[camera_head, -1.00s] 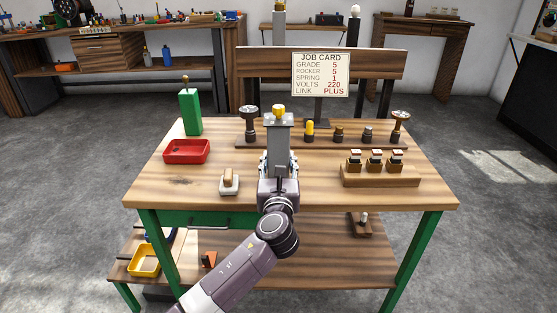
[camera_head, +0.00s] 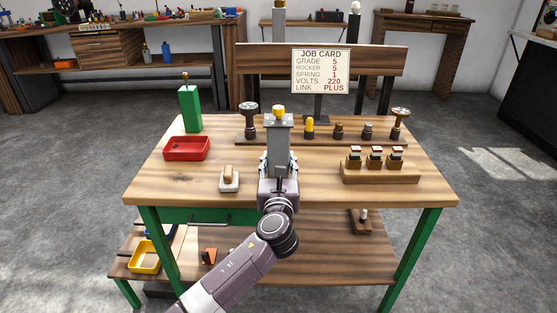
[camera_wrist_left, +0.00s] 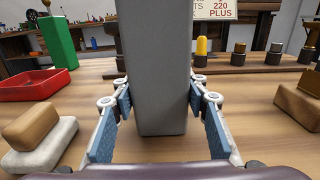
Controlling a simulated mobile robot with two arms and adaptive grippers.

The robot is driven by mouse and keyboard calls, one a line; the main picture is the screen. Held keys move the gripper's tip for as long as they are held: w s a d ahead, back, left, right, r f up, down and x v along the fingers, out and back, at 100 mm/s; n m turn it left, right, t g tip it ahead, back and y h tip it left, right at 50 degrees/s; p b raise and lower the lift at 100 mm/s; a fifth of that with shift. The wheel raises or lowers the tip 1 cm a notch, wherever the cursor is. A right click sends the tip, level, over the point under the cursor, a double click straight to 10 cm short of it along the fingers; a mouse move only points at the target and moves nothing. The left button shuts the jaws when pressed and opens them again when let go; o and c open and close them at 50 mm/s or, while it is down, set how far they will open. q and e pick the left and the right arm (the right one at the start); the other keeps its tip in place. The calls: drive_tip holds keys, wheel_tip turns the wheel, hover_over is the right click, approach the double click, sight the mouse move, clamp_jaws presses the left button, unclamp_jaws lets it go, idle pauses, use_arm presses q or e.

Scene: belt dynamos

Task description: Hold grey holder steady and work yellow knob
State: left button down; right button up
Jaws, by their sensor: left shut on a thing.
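The grey holder (camera_head: 279,140) is a tall, upright block at the middle of the bench. The yellow knob (camera_head: 279,111) sits on its top end. My left gripper (camera_head: 279,165) is shut on the grey holder low down, with one finger on each side. In the left wrist view the holder (camera_wrist_left: 153,70) fills the middle between the blue finger pads, and its lower end shows close to the bench top; I cannot tell whether it touches. The knob is out of that view. My right gripper is not in view.
A red tray (camera_head: 165,157) and a green block (camera_head: 190,110) stand left. A white base with a tan top (camera_head: 229,184) is nearer. Behind is a rack with a yellow-topped piece (camera_head: 310,127) and several dark ones. A wooden stand (camera_head: 380,178) is right. The front right bench is clear.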

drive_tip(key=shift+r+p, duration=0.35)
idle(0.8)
